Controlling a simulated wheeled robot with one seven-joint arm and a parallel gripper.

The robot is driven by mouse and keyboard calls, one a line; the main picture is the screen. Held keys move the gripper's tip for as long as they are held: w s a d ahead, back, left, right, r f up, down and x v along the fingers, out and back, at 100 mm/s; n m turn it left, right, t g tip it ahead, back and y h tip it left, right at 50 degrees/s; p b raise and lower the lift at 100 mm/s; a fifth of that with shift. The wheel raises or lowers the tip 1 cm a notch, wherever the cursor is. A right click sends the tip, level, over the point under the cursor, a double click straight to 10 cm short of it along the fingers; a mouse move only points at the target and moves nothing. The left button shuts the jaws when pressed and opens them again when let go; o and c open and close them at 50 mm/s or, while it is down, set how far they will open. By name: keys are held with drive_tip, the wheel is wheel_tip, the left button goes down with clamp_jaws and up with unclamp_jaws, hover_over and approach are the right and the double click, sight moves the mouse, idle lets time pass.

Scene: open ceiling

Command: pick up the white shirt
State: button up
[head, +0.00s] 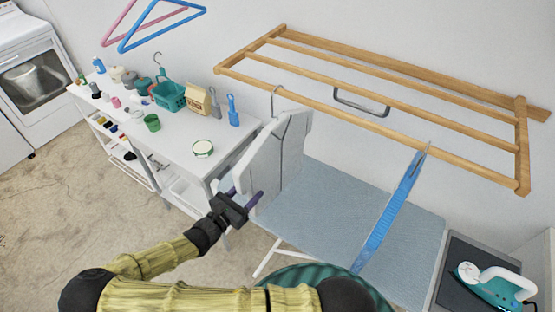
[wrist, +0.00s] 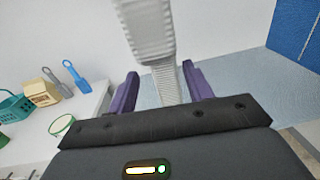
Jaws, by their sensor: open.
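The white shirt (head: 280,150) hangs folded on a hanger from the left part of the wooden rack (head: 345,108). In the wrist view the shirt (wrist: 150,35) is a narrow pale strip running down between the purple fingers. My gripper (head: 246,194) is at the shirt's lower left edge, and it also shows in the wrist view (wrist: 160,84). Its fingers are open, one on each side of the shirt, with gaps visible beside it. Part of the shirt's lower edge is hidden behind the gripper.
A blue garment (head: 392,212) hangs further right on the rack. Below is an ironing board (head: 325,200), with a teal iron (head: 490,284) at its right. A white table (head: 180,135) with a teal basket (head: 170,96), a green cup (head: 152,123) and bottles stands left of the shirt.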

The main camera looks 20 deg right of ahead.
sight(261, 182)
drive_tip(key=p+x, duration=0.1)
drive_tip(key=x, duration=0.1)
drive_tip(key=p+x, duration=0.2)
drive_tip(key=x, duration=0.1)
drive_tip(key=shift+s+d+r, duration=0.15)
drive_tip(key=shift+s, duration=0.25)
drive_tip(key=shift+w+d, duration=0.1)
drive_tip(key=shift+d, duration=0.05)
clamp_jaws()
